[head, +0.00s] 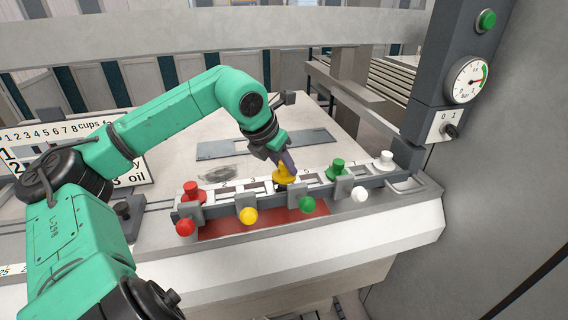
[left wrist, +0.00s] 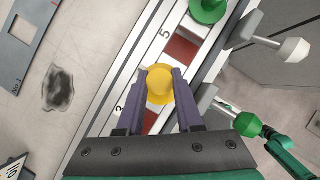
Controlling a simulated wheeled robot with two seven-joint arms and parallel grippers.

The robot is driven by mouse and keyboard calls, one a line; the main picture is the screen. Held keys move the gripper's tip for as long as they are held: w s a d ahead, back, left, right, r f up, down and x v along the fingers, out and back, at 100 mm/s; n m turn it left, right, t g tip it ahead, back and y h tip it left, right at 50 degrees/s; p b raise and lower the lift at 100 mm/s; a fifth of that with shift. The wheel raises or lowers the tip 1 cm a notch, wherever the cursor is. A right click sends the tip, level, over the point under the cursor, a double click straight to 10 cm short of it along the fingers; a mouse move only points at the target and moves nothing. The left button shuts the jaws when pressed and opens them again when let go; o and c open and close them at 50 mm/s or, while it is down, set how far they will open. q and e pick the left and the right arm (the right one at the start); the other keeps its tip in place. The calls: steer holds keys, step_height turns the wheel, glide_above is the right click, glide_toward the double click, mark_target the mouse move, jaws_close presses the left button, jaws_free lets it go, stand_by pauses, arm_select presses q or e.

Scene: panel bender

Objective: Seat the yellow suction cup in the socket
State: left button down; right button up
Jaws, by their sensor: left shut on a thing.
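The yellow suction cup (head: 286,175) is held at the numbered rail (head: 232,188), between the red cup and the green cup. My left gripper (head: 284,163) points down and is shut on it. In the left wrist view the yellow cup (left wrist: 160,86) sits between my two purple fingers (left wrist: 161,76), over the rail between the marks 3 and 5. The socket under the cup is hidden, so I cannot tell whether the cup is in it or just above it. My right gripper is not in view.
A red cup (head: 193,190), a green cup (head: 337,168) and a white cup (head: 384,159) stand along the rail. Levers with red (head: 185,227), yellow (head: 248,215), green (head: 307,204) and white (head: 359,195) knobs line its front. A grey post with a gauge (head: 467,80) stands right.

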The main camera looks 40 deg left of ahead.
mark_target(275, 179)
arm_select(q)
steer(key=shift+r, duration=0.15)
steer(key=c, duration=0.7)
jaws_free()
steer(key=shift+c, duration=0.2)
steer(key=shift+o, duration=1.3)
steer(key=shift+w, duration=0.1)
steer(key=shift+r, duration=0.15)
steer(key=b+v, duration=0.2)
steer(key=v, duration=0.3)
steer(key=shift+s+a+r, duration=0.1)
steer(key=shift+s+r, duration=0.2)
steer(key=v, duration=0.8)
steer(key=shift+r, duration=0.15)
